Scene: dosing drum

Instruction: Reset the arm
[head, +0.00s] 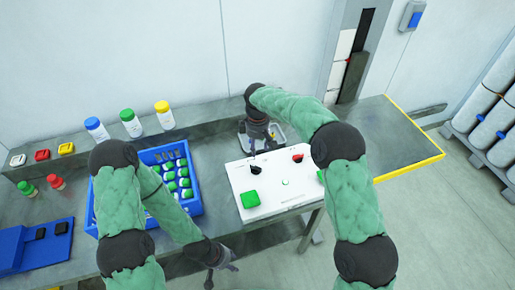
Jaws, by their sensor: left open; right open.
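My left arm bends over the blue crate (203,203) and comes down to my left gripper (220,273). That gripper is open and empty, low in front of the bench's front edge. My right arm arches over the white panel (285,206) from the right. My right gripper (257,148) points down at the panel's back edge, by a small white tray (285,130). It is open, and its fingers are dark and small, so I cannot tell whether they touch anything. My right arm hides part of the panel's right side.
The blue crate holds several green-and-white containers. Bottles with blue (93,123), green (127,115) and yellow (162,107) caps stand on the back ledge. A blue tray (40,243) lies at left. A yellow-edged table (405,145) at right has clear space. Racked cylinders (495,110) stand far right.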

